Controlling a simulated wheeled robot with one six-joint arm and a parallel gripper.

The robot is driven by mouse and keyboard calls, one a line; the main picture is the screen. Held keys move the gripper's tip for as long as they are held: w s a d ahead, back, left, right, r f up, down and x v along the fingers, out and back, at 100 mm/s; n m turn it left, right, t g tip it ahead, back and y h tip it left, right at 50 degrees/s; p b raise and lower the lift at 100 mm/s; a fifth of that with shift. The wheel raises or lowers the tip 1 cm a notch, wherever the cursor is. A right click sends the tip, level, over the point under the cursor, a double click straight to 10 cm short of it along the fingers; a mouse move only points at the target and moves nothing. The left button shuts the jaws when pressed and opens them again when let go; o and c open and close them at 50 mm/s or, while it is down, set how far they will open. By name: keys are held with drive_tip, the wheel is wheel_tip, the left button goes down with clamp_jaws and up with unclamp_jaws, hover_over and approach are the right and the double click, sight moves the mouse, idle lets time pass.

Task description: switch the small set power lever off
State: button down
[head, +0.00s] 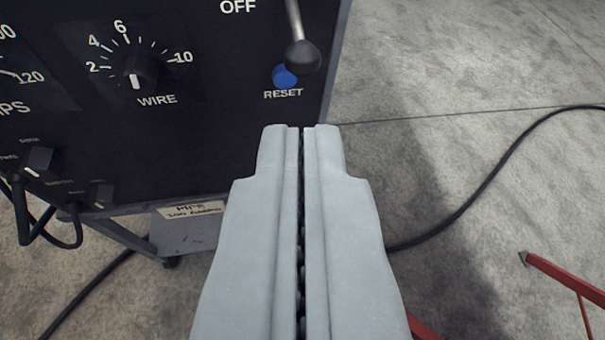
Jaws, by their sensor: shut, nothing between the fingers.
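The power lever (301,52) is at the top right of the black panel in the head view. It is a grey metal rod ending in a dark round knob. The rod points down, and its upper end is cut off by the frame top. The word OFF (238,6) is printed left of the rod. The knob partly covers the blue RESET button (284,77). My gripper (301,128) is shut and empty, with its tips below the knob and the RESET label, apart from the knob in the picture.
The black machine panel (200,135) carries a WIRE dial (137,72) and smaller knobs at lower left. A dark cable (478,192) crosses the concrete floor at right. Red metal bars (565,276) stand at lower right. The floor right of the panel is otherwise clear.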

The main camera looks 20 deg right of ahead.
sight(298, 75)
drive_tip(key=shift+x, duration=4.1)
wheel_tip(298, 75, down, 2)
drive_tip(key=shift+w+f, duration=0.15)
drive_tip(key=shift+f, duration=0.1)
drive_tip(key=shift+r, duration=0.1)
drive_tip(key=shift+r, duration=0.75)
